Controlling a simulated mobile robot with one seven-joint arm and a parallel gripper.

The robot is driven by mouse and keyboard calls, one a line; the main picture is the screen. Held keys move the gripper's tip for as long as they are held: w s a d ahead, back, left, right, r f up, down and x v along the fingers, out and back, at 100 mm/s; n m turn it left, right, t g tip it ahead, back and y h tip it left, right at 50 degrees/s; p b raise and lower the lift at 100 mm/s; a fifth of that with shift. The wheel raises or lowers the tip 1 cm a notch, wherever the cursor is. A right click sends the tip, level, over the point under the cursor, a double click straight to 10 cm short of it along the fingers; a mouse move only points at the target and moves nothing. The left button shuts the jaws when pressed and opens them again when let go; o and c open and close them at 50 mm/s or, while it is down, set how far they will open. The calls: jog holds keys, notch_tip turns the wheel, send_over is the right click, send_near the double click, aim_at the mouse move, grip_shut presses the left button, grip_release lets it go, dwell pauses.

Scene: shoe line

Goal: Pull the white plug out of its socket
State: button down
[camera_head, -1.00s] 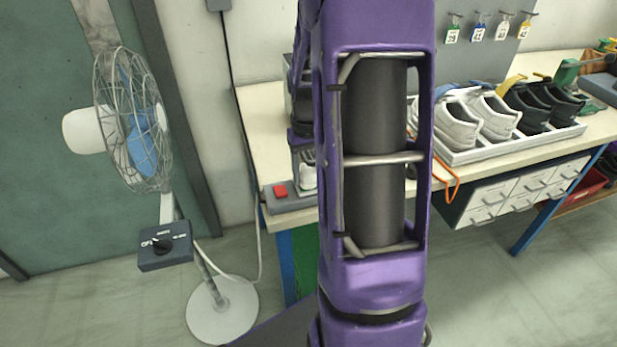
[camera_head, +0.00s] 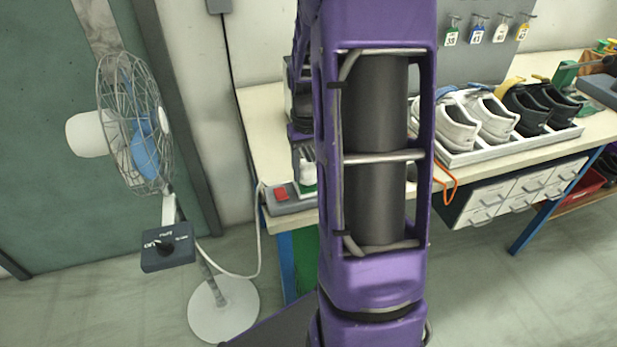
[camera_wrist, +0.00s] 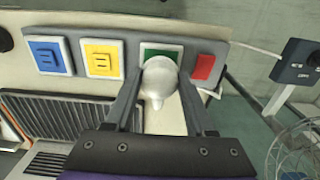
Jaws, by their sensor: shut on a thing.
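The white plug (camera_wrist: 158,82) sits between the two fingers of my gripper (camera_wrist: 160,98), which is shut on it. Behind it in the wrist view is the green socket (camera_wrist: 150,50), partly hidden by the plug. In the head view the plug (camera_head: 307,166) shows small beside my arm, with green visible just below it. It looks raised off the socket, though my arm hides part of this spot.
The grey power strip also carries a blue socket (camera_wrist: 50,57), a yellow socket (camera_wrist: 103,59) and a red switch (camera_wrist: 204,67). A fan (camera_head: 135,130) with a control box (camera_head: 167,247) stands left. Shoes sit in a white tray (camera_head: 510,147) at right.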

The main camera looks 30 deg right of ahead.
aim_at(308, 166)
jog(key=shift+r+p, duration=1.35)
jog(key=shift+r, duration=0.6)
